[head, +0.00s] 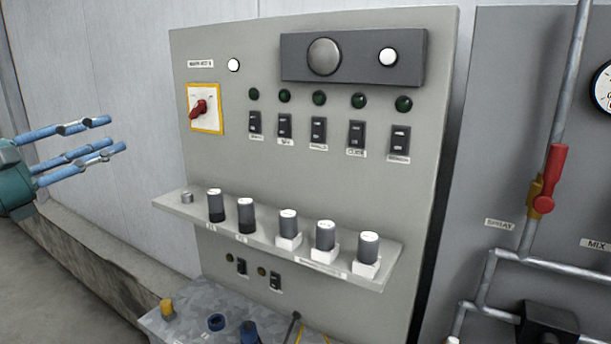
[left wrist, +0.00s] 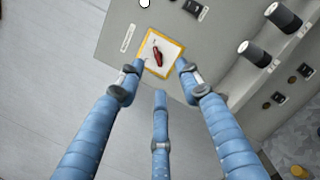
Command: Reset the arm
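My left gripper (head: 115,133) is at the left edge of the head view, in front of the pale wall and left of the control panel (head: 330,185). Its blue fingers are spread apart and empty. In the left wrist view the open fingers (left wrist: 158,82) point toward the red rotary switch (left wrist: 160,47) on its white plate with a yellow border. The fingers look apart from the switch. The same red switch (head: 198,108) shows in the head view at the panel's upper left. My right gripper is not in view.
A shelf (head: 270,238) with several grey knobs juts from the panel. Black rocker switches (head: 319,131) and green lamps sit above it. Right of the panel are pipes (head: 560,262) with a red-handled valve (head: 550,178) and a gauge (head: 604,88). Free space lies left of the panel.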

